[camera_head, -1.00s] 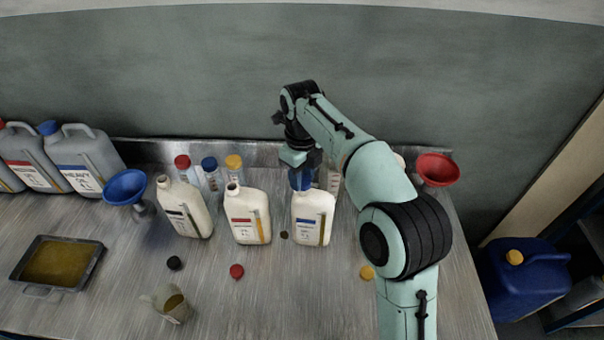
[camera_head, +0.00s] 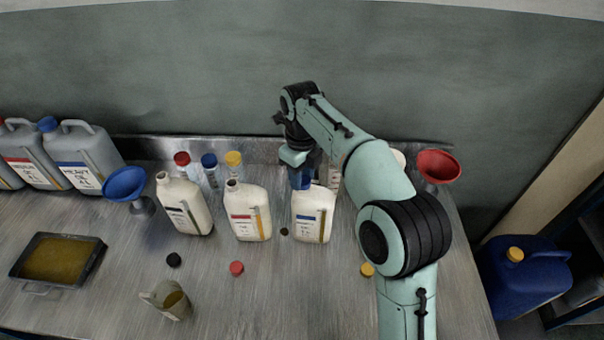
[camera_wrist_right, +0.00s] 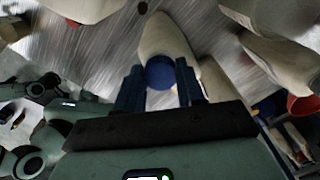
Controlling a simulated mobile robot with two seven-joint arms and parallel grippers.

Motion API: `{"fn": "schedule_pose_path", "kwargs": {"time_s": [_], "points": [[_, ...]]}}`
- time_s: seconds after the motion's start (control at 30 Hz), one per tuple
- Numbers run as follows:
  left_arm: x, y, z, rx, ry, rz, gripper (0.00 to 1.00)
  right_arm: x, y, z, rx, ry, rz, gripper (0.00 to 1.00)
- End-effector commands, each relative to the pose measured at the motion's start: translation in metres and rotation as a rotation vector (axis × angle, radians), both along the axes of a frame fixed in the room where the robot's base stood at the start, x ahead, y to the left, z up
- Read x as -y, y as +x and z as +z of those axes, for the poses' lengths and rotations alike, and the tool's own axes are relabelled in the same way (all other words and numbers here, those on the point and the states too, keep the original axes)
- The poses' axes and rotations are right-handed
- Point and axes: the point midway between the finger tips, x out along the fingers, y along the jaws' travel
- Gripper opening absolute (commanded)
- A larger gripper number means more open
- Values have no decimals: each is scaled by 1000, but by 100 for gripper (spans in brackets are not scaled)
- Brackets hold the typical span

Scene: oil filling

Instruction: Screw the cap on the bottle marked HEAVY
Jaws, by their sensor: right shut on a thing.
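The white bottle with a blue-striped label (camera_head: 312,222) stands upright on the bench. Its label print is too small to read surely. My right gripper (camera_head: 300,180) is directly above its neck, pointing down. In the right wrist view, my right gripper (camera_wrist_right: 158,85) is shut on a round blue cap (camera_wrist_right: 160,73), with a finger on each side. The cap sits over the top of the white bottle (camera_wrist_right: 165,38); the neck is hidden, so I cannot tell how far it is seated. My left gripper is in neither view.
Two open white bottles, one with a red-striped label (camera_head: 249,222), stand to the left. Loose black (camera_head: 173,260), red (camera_head: 237,268) and yellow (camera_head: 367,270) caps lie in front. A beaker (camera_head: 168,300), an oil tray (camera_head: 60,260) and a red funnel (camera_head: 437,168) stand around.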

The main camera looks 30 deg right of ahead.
Motion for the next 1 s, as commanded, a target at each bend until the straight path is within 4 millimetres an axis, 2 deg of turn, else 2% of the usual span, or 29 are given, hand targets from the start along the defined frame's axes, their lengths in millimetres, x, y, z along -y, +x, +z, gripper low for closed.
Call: {"fn": "schedule_pose_path", "kwargs": {"time_s": [0.27,0.3,0.37,0.4,0.73,1.0], "points": [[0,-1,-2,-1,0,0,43,0,0,-5,0,0,0,10],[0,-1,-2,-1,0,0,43,0,0,-5,0,0,0,44],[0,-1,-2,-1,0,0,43,0,0,-5,0,0,0,64],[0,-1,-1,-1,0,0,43,0,0,-5,0,0,0,68],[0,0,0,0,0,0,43,0,0,0,1,0,0,68],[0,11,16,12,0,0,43,0,2,45,5,0,0,68]]}}
